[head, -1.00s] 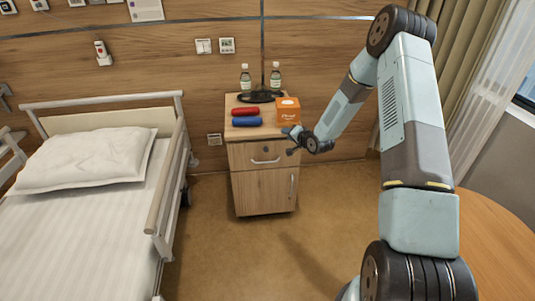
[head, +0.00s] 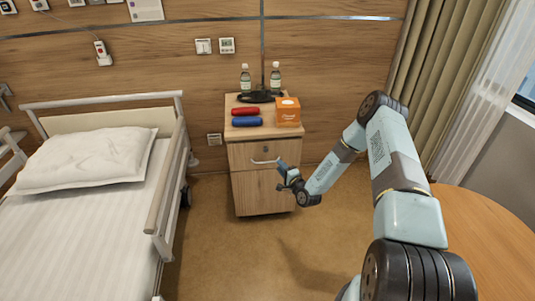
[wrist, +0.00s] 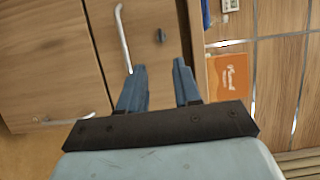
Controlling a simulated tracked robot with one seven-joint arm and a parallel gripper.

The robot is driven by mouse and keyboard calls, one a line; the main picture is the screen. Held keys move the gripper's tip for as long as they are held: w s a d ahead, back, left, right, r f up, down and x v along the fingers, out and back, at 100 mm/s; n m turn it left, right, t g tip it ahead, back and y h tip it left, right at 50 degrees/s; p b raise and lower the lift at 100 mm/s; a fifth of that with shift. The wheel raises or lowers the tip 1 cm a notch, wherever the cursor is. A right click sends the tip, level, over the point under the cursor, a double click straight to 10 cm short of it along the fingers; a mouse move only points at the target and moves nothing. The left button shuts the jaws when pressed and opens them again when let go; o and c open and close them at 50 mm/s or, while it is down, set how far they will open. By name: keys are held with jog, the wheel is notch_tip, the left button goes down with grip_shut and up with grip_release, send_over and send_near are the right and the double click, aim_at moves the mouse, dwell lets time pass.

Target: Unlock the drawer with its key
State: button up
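The bedside cabinet (head: 262,190) stands against the wall, its top drawer (head: 238,153) closed. The drawer has a silver bar handle (head: 265,161) and a small round lock (head: 266,148) above it. In the wrist view the handle (wrist: 123,38) and the dark lock (wrist: 160,36) show beyond my fingers. My gripper (head: 281,172) is in front of the cabinet, at about handle height and right of it. In the wrist view its blue fingers (wrist: 158,72) are apart, with nothing seen between them. I cannot make out a loose key in any view.
On the cabinet top are a red case (head: 245,111), a blue case (head: 246,122), an orange box (head: 287,112), two bottles (head: 275,77) and a dark lamp base (head: 257,96). The bed (head: 85,215) is at left, a round table (head: 490,235) at right. Floor in front is clear.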

jog(key=x, duration=1.3)
jog(key=shift+a, duration=0.2)
jog(key=shift+w, duration=0.1)
grip_shut()
